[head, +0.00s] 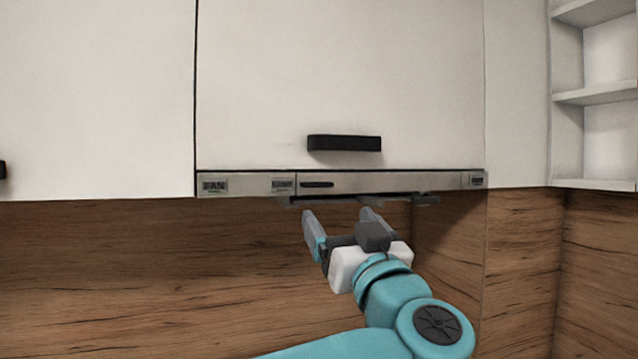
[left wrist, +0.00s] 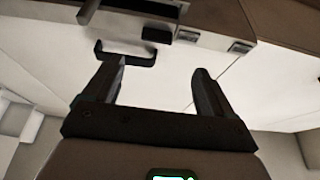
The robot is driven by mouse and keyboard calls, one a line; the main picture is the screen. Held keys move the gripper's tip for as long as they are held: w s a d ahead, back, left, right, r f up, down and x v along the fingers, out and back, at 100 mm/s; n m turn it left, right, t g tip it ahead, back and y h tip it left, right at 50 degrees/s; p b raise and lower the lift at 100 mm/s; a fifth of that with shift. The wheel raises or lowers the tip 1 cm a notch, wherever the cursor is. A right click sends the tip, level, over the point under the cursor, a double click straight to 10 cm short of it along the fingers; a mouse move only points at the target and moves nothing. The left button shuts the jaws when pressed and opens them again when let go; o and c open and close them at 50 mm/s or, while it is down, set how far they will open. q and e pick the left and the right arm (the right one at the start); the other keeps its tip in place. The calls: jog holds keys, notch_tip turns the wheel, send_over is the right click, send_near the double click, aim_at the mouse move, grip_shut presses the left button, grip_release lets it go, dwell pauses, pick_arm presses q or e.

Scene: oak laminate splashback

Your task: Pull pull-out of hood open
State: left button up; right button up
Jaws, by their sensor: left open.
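The hood's pull-out (head: 400,182) is a thin steel strip under the white cabinet in the head view. It sits flush with the cabinet front, with a small dark slot-like handle (head: 317,184) left of its middle. My left gripper (head: 339,214) is open and empty just below the strip, fingers pointing up towards it. In the left wrist view the open fingers (left wrist: 156,66) point towards the cabinet front and the hood's edge, with nothing between them. Whether a fingertip touches the hood is unclear. My right gripper is not in view.
A black bar handle (head: 345,143) is on the cabinet door above the hood; a dark handle also shows in the left wrist view (left wrist: 125,55). Labelled panels (head: 214,186) sit at the strip's ends. Open shelves (head: 597,94) stand at right. The oak splashback (head: 130,270) is behind.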

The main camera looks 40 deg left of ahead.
aim_at(318, 186)
pick_arm(q)
jog(key=p+x, duration=0.3)
jog(key=x, duration=0.7)
jog(key=shift+w+d+r+p, duration=0.1)
jog(key=shift+w+p, duration=0.05)
jog(key=shift+p, duration=0.15)
jog(key=shift+w+a, duration=0.4)
jog(key=shift+s, duration=0.2)
jog(key=shift+c, duration=0.6)
jog(key=shift+w+d, duration=0.1)
jog(key=c, duration=1.4)
jog(key=s+d, duration=0.2)
jog(key=d, duration=0.2)
jog(key=s+d+b, duration=0.1)
jog(key=s+d, duration=0.1)
jog(key=d, duration=0.2)
jog(key=s+d, duration=0.2)
jog(key=d, duration=0.1)
jog(key=shift+d, duration=0.4)
jog(key=o, duration=1.4)
jog(key=shift+o, duration=0.6)
jog(key=shift+a, duration=0.15)
